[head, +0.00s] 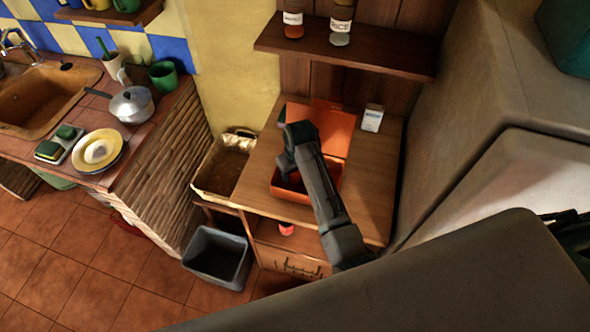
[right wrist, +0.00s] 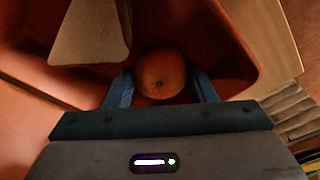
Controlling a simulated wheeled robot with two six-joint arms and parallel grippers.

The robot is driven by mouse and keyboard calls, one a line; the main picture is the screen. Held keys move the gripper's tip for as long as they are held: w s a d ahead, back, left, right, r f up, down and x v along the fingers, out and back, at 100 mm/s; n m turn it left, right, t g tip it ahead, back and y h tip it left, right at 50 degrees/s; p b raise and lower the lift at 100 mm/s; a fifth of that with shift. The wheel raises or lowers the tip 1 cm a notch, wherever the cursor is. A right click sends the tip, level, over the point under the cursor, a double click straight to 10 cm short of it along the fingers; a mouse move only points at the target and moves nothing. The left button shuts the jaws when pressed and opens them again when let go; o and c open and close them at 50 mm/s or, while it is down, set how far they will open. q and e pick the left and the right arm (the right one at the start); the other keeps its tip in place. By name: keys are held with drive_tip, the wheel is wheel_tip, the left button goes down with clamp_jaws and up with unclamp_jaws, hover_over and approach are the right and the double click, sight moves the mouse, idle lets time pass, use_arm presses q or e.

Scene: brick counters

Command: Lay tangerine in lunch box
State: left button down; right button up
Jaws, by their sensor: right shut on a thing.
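The lunch box (head: 285,191) is an open orange-red box on the wooden cabinet top, with its lid (head: 333,136) raised at the back. My right gripper (head: 288,170) reaches down into it, and my arm hides much of the inside. In the right wrist view, the gripper (right wrist: 163,88) is shut on the round orange tangerine (right wrist: 161,74), held between its two fingers. The box's reddish walls surround the tangerine there. I cannot tell whether it touches the box floor. My left gripper is not in view.
A pale beige piece (right wrist: 88,36) lies beside the tangerine in the right wrist view. A small white carton (head: 372,118) stands right of the lid. A shelf (head: 350,52) with jars hangs above. A basket (head: 222,168) and a grey bin (head: 217,258) are to the left.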

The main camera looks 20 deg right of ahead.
drive_tip(key=shift+f, duration=0.15)
drive_tip(key=o, duration=1)
drive_tip(key=shift+w+f, duration=0.1)
drive_tip(key=shift+w, duration=0.1)
drive_tip(key=shift+s, duration=0.1)
drive_tip(key=shift+r, duration=0.6)
drive_tip(key=r+b, duration=0.1)
drive_tip(key=r, duration=0.1)
drive_tip(key=r+b, duration=0.1)
drive_tip(key=r, duration=0.2)
drive_tip(key=s+r+b, duration=0.1)
drive_tip(key=r, duration=0.2)
drive_tip(key=shift+d+r+b, duration=0.15)
drive_tip(key=shift+b, duration=0.15)
drive_tip(key=shift+s+r+p, duration=0.2)
drive_tip(key=shift+r+p, duration=0.25)
drive_tip(key=shift+r, duration=1)
